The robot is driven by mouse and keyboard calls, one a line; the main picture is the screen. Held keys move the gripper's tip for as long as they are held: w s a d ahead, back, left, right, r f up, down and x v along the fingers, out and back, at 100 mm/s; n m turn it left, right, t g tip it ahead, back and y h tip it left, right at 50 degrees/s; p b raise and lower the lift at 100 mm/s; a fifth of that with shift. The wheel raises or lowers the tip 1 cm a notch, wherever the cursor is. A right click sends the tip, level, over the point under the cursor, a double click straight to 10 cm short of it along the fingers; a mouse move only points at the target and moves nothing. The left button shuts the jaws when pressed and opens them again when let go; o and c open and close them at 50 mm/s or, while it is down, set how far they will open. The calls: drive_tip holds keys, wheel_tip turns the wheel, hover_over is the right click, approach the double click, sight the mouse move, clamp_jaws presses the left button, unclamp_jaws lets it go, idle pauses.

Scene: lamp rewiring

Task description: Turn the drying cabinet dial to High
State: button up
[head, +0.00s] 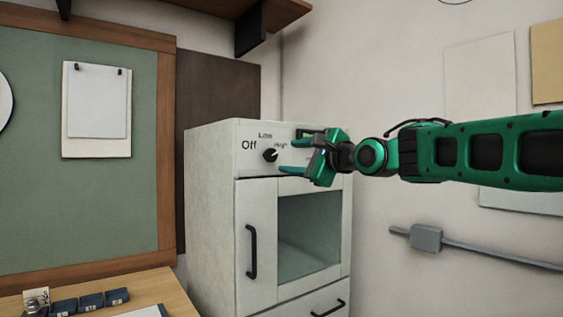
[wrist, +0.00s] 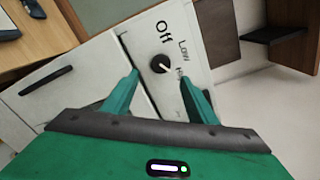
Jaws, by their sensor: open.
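The drying cabinet (head: 212,190) is a white upright unit with a control panel across its top front. Its black dial (head: 270,155) sits on the panel with Off to its left, Low above and High to its right. The dial's pale mark seems to slant up and right, toward the High side; its exact setting is hard to tell. My gripper (head: 292,156) is open just right of the dial, its green fingers pointing at the panel. In the wrist view my gripper (wrist: 160,78) has the dial (wrist: 161,64) between and just beyond its fingertips, apart from them. A finger partly covers the High label.
Below the panel are a glazed door with a black handle (head: 252,252) and a drawer. A shelf (head: 215,10) hangs above left. A wooden bench (head: 178,296) stands at lower left. A grey conduit box (head: 426,238) is on the right wall.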

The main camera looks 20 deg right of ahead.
drive_tip(key=shift+v, duration=1.1)
drive_tip(key=s+d+f+n+g+h, duration=0.2)
drive_tip(key=s+d+f+g, duration=0.15)
drive_tip(key=f, duration=0.55)
drive_tip(key=s+d+f+n+g+h, duration=0.2)
drive_tip(key=s+d+f, duration=0.2)
drive_tip(key=f, duration=0.4)
drive_tip(key=s+d+f+n+g+h, duration=0.2)
drive_tip(key=s+d+f, duration=0.2)
drive_tip(key=f, duration=0.5)
drive_tip(key=s+f+n+g, duration=0.2)
drive_tip(key=s+f, duration=0.4)
drive_tip(key=s, duration=0.3)
drive_tip(key=s+d+f+n+g, duration=0.1)
drive_tip(key=s+f+n+g, duration=0.2)
drive_tip(key=s, duration=0.6)
drive_tip(key=s+d+f+n+g, duration=0.1)
drive_tip(key=s+f+n+g, duration=0.2)
drive_tip(key=s+f+g, duration=0.2)
drive_tip(key=s+f, duration=0.3)
drive_tip(key=s, duration=0.1)
drive_tip(key=shift+s+f+y, duration=0.3)
drive_tip(key=shift+f, duration=0.05)
drive_tip(key=shift+d, duration=0.1)
